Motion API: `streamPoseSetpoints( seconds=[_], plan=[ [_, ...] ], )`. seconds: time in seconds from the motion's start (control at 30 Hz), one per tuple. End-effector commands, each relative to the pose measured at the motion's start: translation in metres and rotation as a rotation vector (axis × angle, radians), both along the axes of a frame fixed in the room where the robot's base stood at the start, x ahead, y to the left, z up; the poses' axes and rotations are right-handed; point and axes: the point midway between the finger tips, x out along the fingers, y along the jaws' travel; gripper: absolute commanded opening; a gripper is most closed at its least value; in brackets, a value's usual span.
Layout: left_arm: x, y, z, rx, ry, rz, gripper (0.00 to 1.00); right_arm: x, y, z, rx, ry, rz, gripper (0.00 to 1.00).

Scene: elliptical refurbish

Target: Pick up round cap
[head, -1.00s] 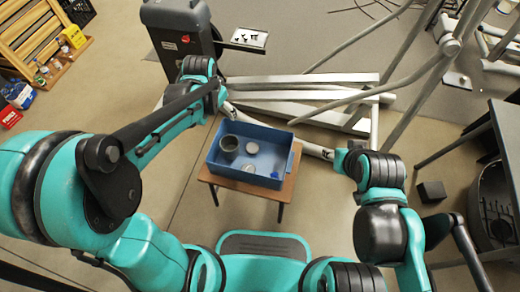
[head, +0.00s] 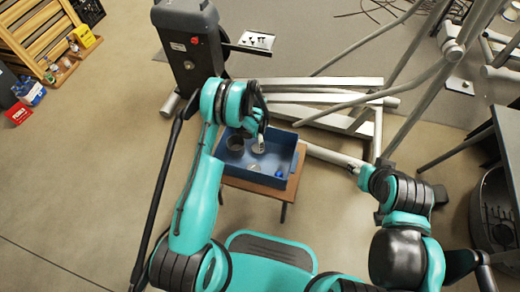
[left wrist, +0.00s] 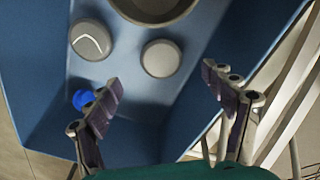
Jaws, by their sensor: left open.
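Two pale round caps lie in the blue tub (head: 291,178). The plain cap (left wrist: 161,58) is centred between my open left fingers in the left wrist view and lies below them; nothing is held.
A round grey cup (head: 235,142) and a small blue item (left wrist: 82,98) are also in the tub, whose walls surround them. The tub stands on a small wooden table (head: 262,188). Elliptical machine tubes (head: 330,97) lie behind.

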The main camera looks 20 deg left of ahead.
Motion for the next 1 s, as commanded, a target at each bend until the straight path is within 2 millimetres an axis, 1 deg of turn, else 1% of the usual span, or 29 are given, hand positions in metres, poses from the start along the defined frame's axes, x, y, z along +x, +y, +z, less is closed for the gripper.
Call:
streamPoseSetpoints(
  seconds=[0.03,0.23,0.4,0.5,0.73,0.77,0.8,0.87,0.9,0.93,1.0],
  plan=[
    [0.0,0.0,-0.009,0.0,0.0,0.0,0.82,0.0,0.0,-0.005,0.0,0.0,0.0,0.44],
    [0.001,-0.001,-0.027,0.001,-0.001,0.001,0.82,0.0,0.0,-0.015,0.0,0.0,0.0,0.44],
    [0.002,-0.002,-0.055,0.0,-0.001,0.002,0.82,0.0,0.0,-0.032,0.0,0.0,0.0,0.44],
    [0.002,-0.002,-0.066,0.0,-0.001,0.002,0.82,0.0,0.0,-0.036,0.0,0.0,0.0,0.44],
    [0.002,-0.002,-0.066,0.0,-0.001,0.002,0.82,0.0,0.0,-0.034,0.0,0.0,0.0,0.44],
    [0.002,-0.002,-0.066,0.0,-0.001,0.002,0.77,0.0,0.0,-0.034,0.0,0.0,0.0,0.44],
    [0.002,-0.002,-0.066,0.0,-0.001,0.002,0.67,0.0,0.0,-0.034,0.0,0.0,0.0,0.44],
    [0.002,-0.002,-0.066,0.0,-0.001,0.002,0.51,0.0,0.0,-0.034,0.0,0.0,0.0,0.44],
    [0.002,-0.002,-0.066,0.0,-0.001,0.003,0.4,0.0,0.0,-0.034,0.0,0.0,0.0,0.44],
    [0.002,-0.002,-0.066,0.0,-0.001,0.003,0.38,0.0,0.0,-0.034,0.0,0.0,0.0,0.44],
    [0.002,-0.002,-0.066,0.0,-0.001,0.003,0.38,0.0,0.0,-0.035,0.0,0.0,0.0,0.44]
  ],
)
